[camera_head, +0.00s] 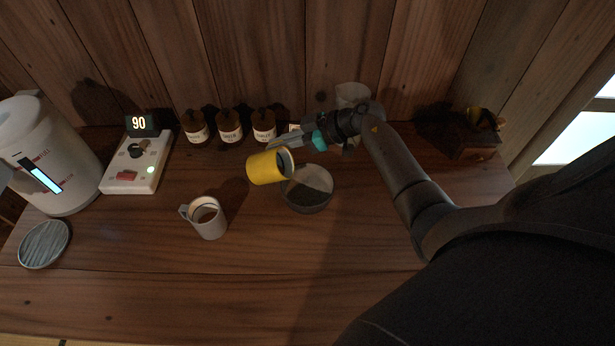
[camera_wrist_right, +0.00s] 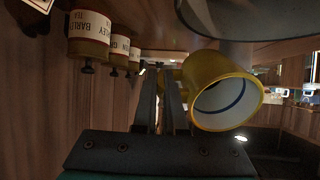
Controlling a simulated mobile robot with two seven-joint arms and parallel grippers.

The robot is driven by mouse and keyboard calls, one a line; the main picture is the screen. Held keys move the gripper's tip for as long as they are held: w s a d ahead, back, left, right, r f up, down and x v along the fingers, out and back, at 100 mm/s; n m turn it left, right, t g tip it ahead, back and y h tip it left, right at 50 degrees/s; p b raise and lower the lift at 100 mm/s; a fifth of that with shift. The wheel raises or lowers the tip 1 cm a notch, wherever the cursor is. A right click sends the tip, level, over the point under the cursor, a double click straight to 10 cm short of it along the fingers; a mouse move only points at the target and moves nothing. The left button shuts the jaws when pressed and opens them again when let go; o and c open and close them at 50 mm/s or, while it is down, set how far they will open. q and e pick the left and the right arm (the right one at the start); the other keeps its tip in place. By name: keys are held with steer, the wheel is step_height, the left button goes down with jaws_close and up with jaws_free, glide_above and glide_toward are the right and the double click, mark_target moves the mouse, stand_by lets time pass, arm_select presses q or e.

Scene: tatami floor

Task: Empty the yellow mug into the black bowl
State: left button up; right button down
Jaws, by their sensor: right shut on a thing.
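The yellow mug (camera_head: 266,168) is tipped on its side above the counter, its mouth facing right toward the black bowl (camera_head: 322,204). Its mouth is beside the bowl's left rim, partly over it. My right gripper (camera_head: 280,144) is shut on the mug, from its back side. In the right wrist view the yellow mug (camera_wrist_right: 198,72) is beside my fingers (camera_wrist_right: 163,85), with its open mouth and a dark blue ring inside showing. I see no liquid stream. The bowl's inside is part dark, part lighter; its contents are unclear. My left gripper is not seen.
A white mug (camera_head: 209,227) stands front left of the bowl. A white kettle (camera_head: 50,180), a control box reading 90 (camera_head: 130,180) and a round lid or coaster (camera_head: 44,244) are at left. Brown jars (camera_head: 229,126) line the back wall. A wooden box (camera_head: 470,145) stands right. The front counter is clear.

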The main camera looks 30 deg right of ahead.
steer(key=shift+r, duration=0.1)
steer(key=shift+d+f+t+y+b, duration=0.15)
steer(key=shift+f+t+y+b, duration=0.45)
steer(key=shift+b, duration=0.8)
steer(key=shift+s+d+r+t+y+b, duration=0.5)
steer(key=shift+s+d+t+y+b, duration=0.25)
steer(key=shift+y, duration=0.15)
steer(key=shift+s+d+r+t+y+b, duration=0.2)
steer(key=shift+t+y+b, duration=0.4)
steer(key=shift+b, duration=0.4)
steer(key=shift+s+d+r+t+y+b, duration=0.1)
steer(key=shift+r+t+y+b, duration=0.15)
steer(key=shift+t+y+b, duration=0.5)
stand_by(1.1)
